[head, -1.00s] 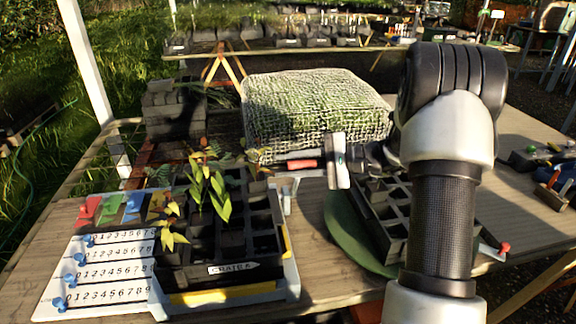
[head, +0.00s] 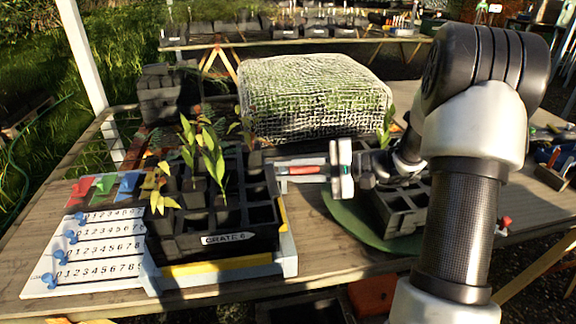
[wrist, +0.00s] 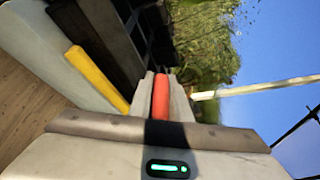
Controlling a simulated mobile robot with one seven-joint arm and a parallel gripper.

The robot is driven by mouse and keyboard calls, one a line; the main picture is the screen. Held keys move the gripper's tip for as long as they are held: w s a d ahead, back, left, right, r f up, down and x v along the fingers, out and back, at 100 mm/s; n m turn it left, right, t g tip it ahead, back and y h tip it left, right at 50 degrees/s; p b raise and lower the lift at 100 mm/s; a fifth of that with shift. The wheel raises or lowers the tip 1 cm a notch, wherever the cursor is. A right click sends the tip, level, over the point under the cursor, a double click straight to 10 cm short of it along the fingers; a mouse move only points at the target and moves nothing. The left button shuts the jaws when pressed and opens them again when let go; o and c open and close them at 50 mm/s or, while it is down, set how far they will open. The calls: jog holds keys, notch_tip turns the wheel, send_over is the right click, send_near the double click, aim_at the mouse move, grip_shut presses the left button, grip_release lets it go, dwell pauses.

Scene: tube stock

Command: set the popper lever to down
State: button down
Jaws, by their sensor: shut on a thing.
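The popper's red lever handle (head: 308,170) lies between the two pale fingers of my gripper (head: 290,172), at the right side of the crate stand. My gripper is shut on the handle, coming from the right. In the wrist view the red handle (wrist: 160,97) shows between the fingers (wrist: 161,100), its far end towards the black crate. The handle looks about level in the head view; its pivot is hidden. The black crate (head: 226,239), labelled CRATE 6, sits on the pale grey stand (head: 291,268) with a yellow bar (head: 215,266), also in the wrist view (wrist: 98,78).
Leafy seedlings (head: 210,152) rise from the crate, left of my gripper. A number board (head: 60,283) with blue pegs is at left. A netted block (head: 315,95) stands behind. A second black tray (head: 402,219) on a green disc (head: 345,222) is under my forearm.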

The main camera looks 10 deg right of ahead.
jog(key=c, duration=1.6)
grip_release()
jog(key=shift+c, duration=0.2)
jog(key=shift+d, duration=0.1)
jog(key=p+v, duration=0.3)
jog(key=v, duration=1.4)
jog(key=shift+d, duration=0.2)
jog(key=shift+s+a, duration=0.1)
jog(key=shift+a, duration=0.05)
